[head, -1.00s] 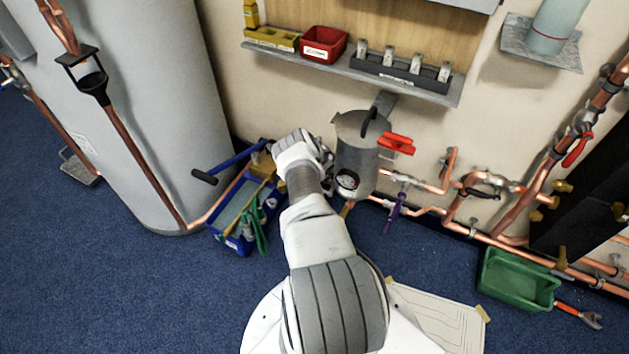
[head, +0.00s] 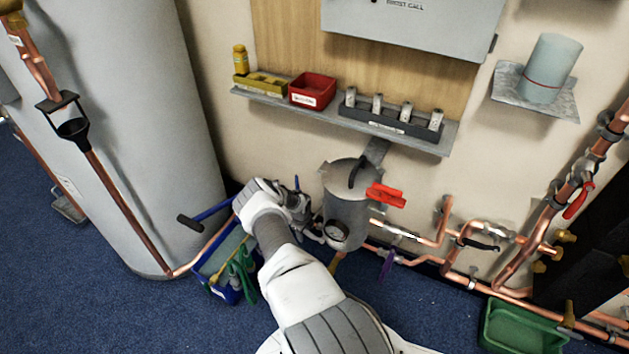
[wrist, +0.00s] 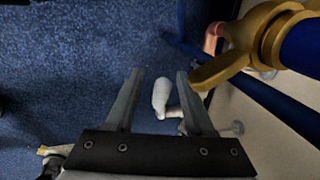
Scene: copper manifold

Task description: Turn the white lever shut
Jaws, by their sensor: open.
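The white lever (wrist: 160,97) is a short, rounded white handle in the wrist view, on a fitting low beside the wall. It appears between the two fingers of my gripper (wrist: 160,72), with carpet behind it. The fingers are apart and nothing is clamped in them; I cannot tell how far the lever is from them. In the head view my gripper (head: 300,207) is just left of the grey canister (head: 347,205), and the lever cannot be made out there, probably hidden by my arm.
A brass fitting (wrist: 255,45) with a blue bar is close to the right finger. A blue tool tray (head: 213,262) lies left of my arm, near the large grey tank (head: 120,120). A shelf (head: 242,93) and copper pipes (head: 430,240) line the wall.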

